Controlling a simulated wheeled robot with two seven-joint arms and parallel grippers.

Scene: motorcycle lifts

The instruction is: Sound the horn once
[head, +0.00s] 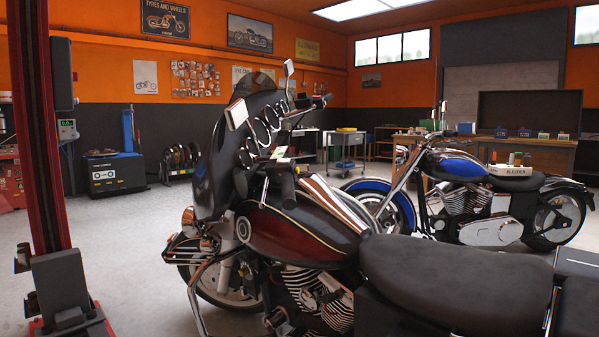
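A dark red and black motorcycle (300,232) with a large front fairing (228,160) fills the middle of the head view. Its round gauges (262,131) sit in a row inside the fairing. A handlebar end (318,102) shows beyond the gauges, with a mirror (289,69) above it. Another mirror (237,114) stands at the near side of the fairing. I cannot make out a horn or a horn button; the controls are too small and partly hidden. Neither of my grippers is in view.
A red lift post (45,130) stands close at the left. A blue motorcycle (460,185) is behind at the right, with a workbench (545,150) beyond it. A cart (345,148) stands at the back. Bare floor (130,250) lies between the post and the near motorcycle.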

